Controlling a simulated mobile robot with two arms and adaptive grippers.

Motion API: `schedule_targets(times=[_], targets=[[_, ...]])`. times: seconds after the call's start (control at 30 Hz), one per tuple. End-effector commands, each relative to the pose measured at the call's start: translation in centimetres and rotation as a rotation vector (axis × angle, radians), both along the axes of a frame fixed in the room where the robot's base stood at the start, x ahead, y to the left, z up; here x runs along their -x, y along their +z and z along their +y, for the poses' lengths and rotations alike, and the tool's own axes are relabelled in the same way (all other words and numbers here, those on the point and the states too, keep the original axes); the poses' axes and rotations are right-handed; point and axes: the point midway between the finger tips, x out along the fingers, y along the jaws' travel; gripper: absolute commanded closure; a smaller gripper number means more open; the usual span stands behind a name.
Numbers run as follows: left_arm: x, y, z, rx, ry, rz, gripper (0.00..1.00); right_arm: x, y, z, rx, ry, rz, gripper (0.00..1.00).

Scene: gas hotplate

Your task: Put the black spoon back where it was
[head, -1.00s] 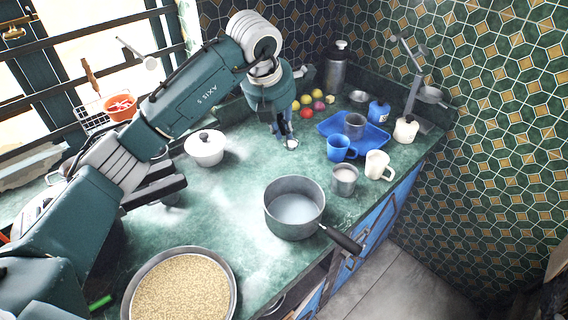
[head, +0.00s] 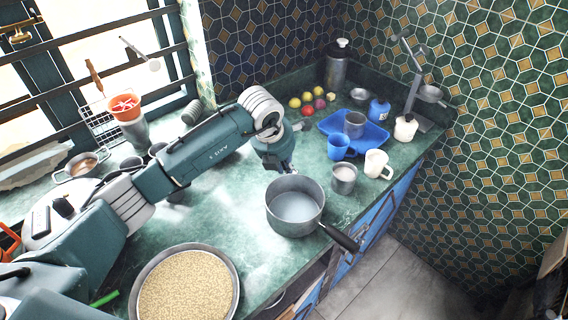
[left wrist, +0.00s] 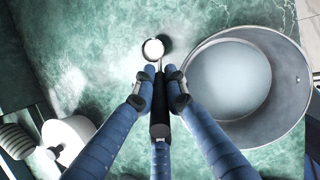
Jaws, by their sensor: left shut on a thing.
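My left gripper (head: 285,165) is just behind the rim of the grey pot, above the green counter. In the left wrist view its fingers (left wrist: 161,82) are shut on the spoon (left wrist: 159,118), by its black handle. The spoon's small round bowl (left wrist: 153,49) looks pale and shiny, and points away past the fingertips, over the counter. In the head view I cannot make out the spoon clearly. My right gripper is not in view.
The grey pot (head: 296,228) with pale liquid is close to the right of my left gripper; it also shows in the left wrist view (left wrist: 294,75). A metal cup (head: 343,182), white mug (head: 377,165) and blue tray (head: 372,143) stand further right. A grain pan (head: 187,287) is in front.

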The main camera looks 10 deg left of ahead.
Motion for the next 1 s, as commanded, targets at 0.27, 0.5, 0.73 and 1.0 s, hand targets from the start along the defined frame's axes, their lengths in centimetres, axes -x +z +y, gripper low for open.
schedule_targets(times=[0.27, 0.5, 0.73, 1.0], targets=[[0.0, -0.2, 0.0, 0.0, 0.0, 0.0, 0.8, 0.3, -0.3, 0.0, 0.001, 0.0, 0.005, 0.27], [0.0, -0.2, 0.0, 0.0, 0.0, 0.0, 0.8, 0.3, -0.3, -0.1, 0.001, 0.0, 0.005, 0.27], [0.6, 1.9, 0.2, 0.0, -0.003, -0.005, 0.8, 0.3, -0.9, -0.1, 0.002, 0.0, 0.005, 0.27], [2.7, 7.3, 0.7, 0.0, -0.001, -0.006, 0.8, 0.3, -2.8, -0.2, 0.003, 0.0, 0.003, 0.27]])
